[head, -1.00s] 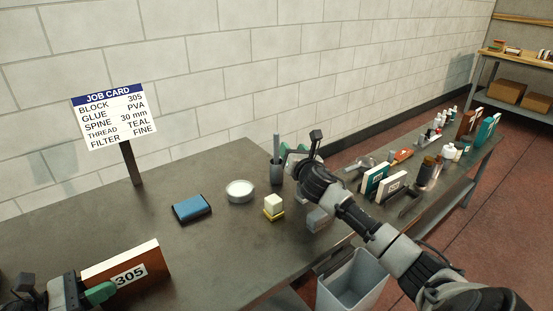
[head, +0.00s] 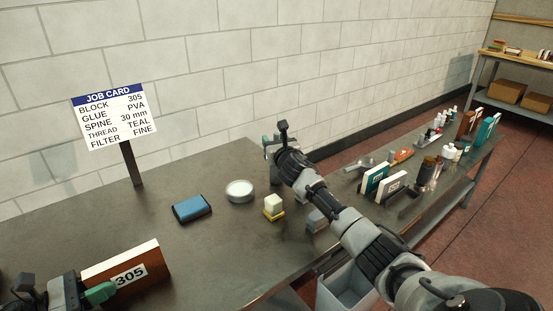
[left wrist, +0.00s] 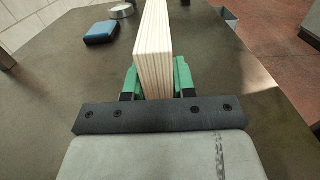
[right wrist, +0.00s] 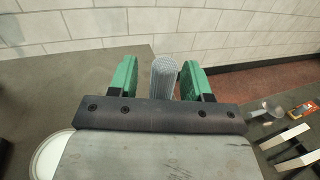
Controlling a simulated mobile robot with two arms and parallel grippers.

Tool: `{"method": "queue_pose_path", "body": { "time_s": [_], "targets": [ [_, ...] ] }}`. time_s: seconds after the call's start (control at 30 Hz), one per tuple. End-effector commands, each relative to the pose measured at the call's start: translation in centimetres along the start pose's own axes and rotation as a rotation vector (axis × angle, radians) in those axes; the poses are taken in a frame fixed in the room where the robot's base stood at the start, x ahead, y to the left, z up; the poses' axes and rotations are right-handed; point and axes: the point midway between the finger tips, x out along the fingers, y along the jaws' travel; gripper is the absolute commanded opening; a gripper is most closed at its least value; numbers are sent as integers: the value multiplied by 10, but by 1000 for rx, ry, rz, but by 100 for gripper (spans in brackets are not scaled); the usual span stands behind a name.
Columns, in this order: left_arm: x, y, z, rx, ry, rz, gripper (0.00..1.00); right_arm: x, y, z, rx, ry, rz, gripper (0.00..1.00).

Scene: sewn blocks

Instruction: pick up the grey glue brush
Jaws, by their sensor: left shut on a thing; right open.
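In the right wrist view the grey glue brush's ribbed handle (right wrist: 163,80) stands upright between the green fingers of my right gripper (right wrist: 157,77). The fingers are open, with a gap on each side of it. In the head view my right gripper (head: 268,146) is over the dark cup (head: 275,177) and hides the brush. My left gripper (head: 95,293) is shut on the brown-covered block marked 305 (head: 130,264). In the left wrist view the block's pale page edges (left wrist: 153,50) fill the space between the green fingers.
A round white-topped tin (head: 239,190), a blue pad (head: 191,208) and a cream block on a yellow base (head: 273,206) lie left of the cup. A grey bin (head: 348,285) stands below the bench edge. A job card (head: 115,116) stands at the back.

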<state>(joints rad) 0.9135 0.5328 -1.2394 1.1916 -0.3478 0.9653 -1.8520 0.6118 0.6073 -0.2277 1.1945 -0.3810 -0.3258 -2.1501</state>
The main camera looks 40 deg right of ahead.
Motion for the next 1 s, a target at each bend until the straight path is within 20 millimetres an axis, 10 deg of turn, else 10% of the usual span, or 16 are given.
{"method": "queue_pose_path", "body": {
  "time_s": [0.27, 0.6, 1.0],
  "targets": [
    [0, 0, 0, 0, 0, 0, 0, 2, 0, 0, 1, 0, 0, 49],
    [0, 0, 0, -1, 0, 0, 0, 2, 0, 0, 1, 0, 0, 0],
    [0, 0, 0, -1, 1, 0, 0, 3, -1, 18, -3, -6, 0, 0]
  ]
}}
